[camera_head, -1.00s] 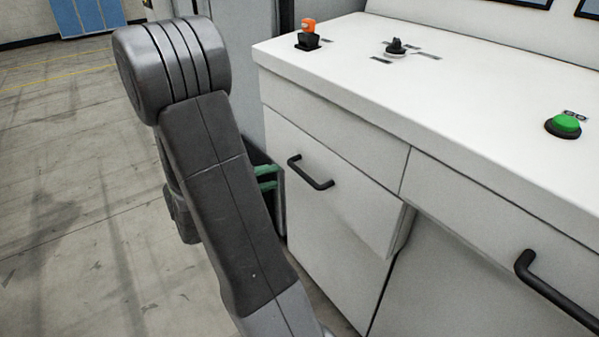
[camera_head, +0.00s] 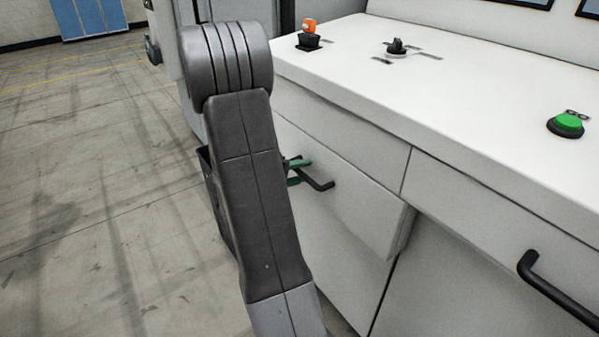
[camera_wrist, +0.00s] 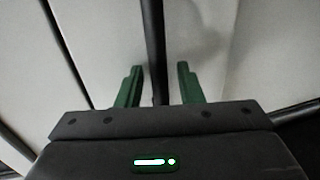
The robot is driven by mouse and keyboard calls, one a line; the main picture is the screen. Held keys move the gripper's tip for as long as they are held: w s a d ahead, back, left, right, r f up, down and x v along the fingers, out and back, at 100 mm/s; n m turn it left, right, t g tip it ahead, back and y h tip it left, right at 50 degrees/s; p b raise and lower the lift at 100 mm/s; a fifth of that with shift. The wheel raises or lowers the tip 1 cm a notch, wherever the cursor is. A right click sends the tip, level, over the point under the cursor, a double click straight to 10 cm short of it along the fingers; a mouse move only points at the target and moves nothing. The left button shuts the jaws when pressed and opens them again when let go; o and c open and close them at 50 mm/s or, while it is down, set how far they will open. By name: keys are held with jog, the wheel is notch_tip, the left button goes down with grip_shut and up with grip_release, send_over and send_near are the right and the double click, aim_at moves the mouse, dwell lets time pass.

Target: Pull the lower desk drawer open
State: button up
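The desk drawer (camera_head: 358,208) is a pale front below the upper panel, and its right edge stands out a little from the cabinet. Its black bar handle (camera_head: 320,185) shows partly, its left end hidden by my gripper and arm. My gripper (camera_head: 300,171) has green fingers that are at the handle's left end. In the wrist view my gripper (camera_wrist: 159,68) is open, one finger on each side of a dark bar (camera_wrist: 154,45), which appears to be the handle. Gaps show between the bar and both fingers.
The white desktop (camera_head: 470,110) carries an orange switch (camera_head: 309,27), a black knob (camera_head: 397,46) and a green button (camera_head: 567,124). Another black handle (camera_head: 555,288) is at the lower right. Open concrete floor (camera_head: 90,200) lies to the left.

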jog(key=shift+c, duration=0.4)
grip_shut()
jog(key=shift+a, duration=0.1)
